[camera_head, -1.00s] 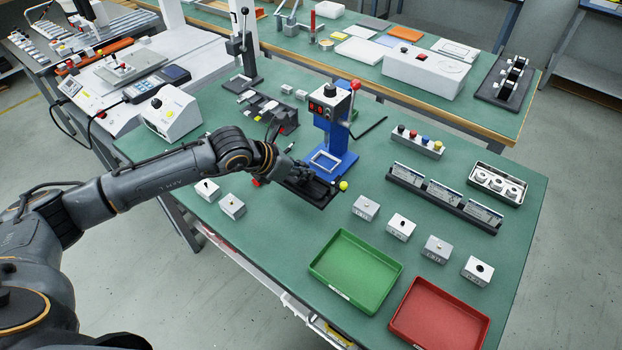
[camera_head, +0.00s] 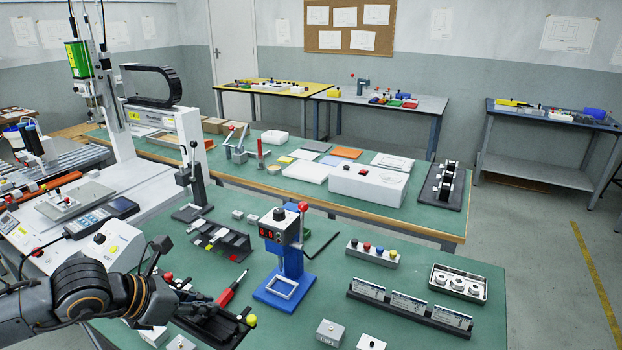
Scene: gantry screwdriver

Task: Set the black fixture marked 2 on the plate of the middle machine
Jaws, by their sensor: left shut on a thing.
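My left gripper (camera_head: 188,301) comes in from the left, low over the green table, and is shut on a long black fixture (camera_head: 216,328). The fixture has a yellow ball (camera_head: 251,320) at its right end. The gripper covers part of it, and I cannot read a number on it. A blue press (camera_head: 285,255) with an open frame on its base stands to the right of the held fixture. A black lever press (camera_head: 193,180) stands further back. A white gantry machine (camera_head: 164,130) stands at the left. My right gripper is not in view.
Another black fixture (camera_head: 220,240) lies behind my left gripper, with a red-handled tool (camera_head: 233,287) near it. A row of coloured buttons (camera_head: 371,253), a black card rack (camera_head: 409,308) and a tray of round parts (camera_head: 458,283) stand on the right. Small grey boxes (camera_head: 329,332) are in front.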

